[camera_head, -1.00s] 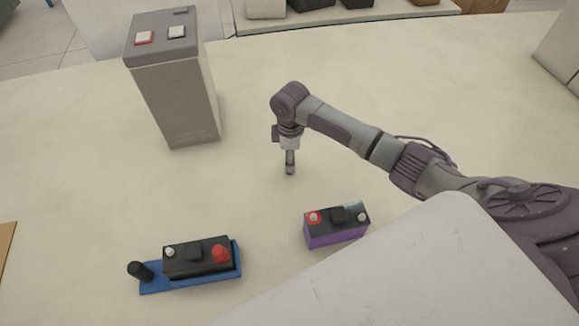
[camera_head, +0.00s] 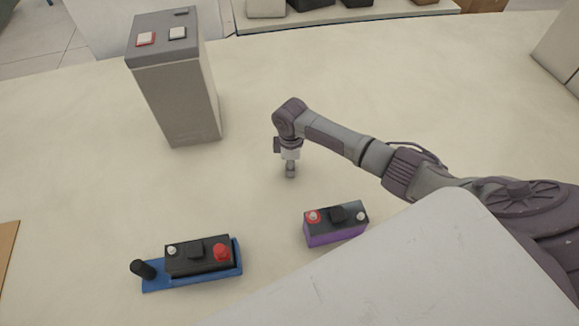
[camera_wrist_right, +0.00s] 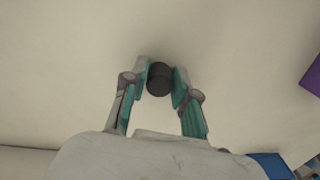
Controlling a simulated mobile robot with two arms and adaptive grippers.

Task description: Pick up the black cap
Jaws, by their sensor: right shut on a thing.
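The black cap (camera_wrist_right: 159,78) is a small dark round piece between the fingers of my right gripper in the right wrist view. My right gripper (camera_wrist_right: 160,82) is shut on it, with a finger pad on each side. In the head view the right gripper (camera_head: 290,172) points straight down at the open table. The cap is hard to make out there, mostly hidden by the fingers. My left gripper is not in view.
A purple-and-black battery (camera_head: 336,226) stands just in front and right of the gripper. A black battery (camera_head: 198,258) sits on a blue tray (camera_head: 190,281) with a black upright post (camera_head: 143,269). A tall grey box (camera_head: 178,105) stands behind left. The table between is clear.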

